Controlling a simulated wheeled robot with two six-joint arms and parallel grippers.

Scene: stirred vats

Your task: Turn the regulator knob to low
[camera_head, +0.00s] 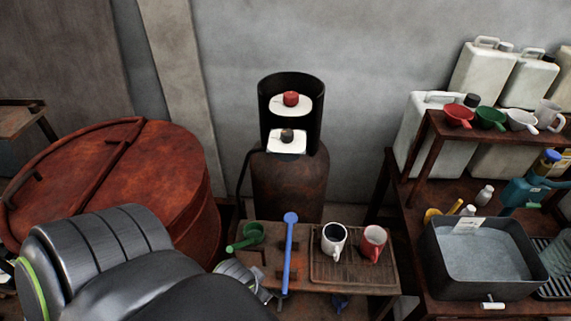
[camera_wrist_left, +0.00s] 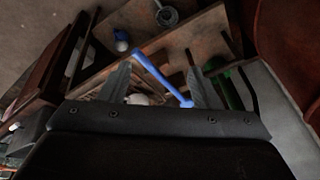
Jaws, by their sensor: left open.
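A rusty brown gas cylinder (camera_head: 288,185) stands against the wall with a dark collar (camera_head: 290,84) at its top. A red knob (camera_head: 291,98) sits on an upper white plate, and a dark knob (camera_head: 287,136) sits on a lower white plate (camera_head: 274,144). I cannot tell which is the regulator knob or read any marks. My left gripper (camera_head: 250,280) is low at the small table's left front, below and apart from both knobs. In the left wrist view the gripper (camera_wrist_left: 157,75) is open, its fingers appearing either side of a blue ladle's handle (camera_wrist_left: 160,76). My right gripper is out of view.
The small table (camera_head: 350,288) holds a green scoop (camera_head: 252,233), the blue ladle (camera_head: 289,250), a white mug (camera_head: 333,240) and a red mug (camera_head: 373,243). A large rusty vat (camera_head: 165,165) stands left. A shelf (camera_head: 432,145) and grey basin (camera_head: 483,250) stand right.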

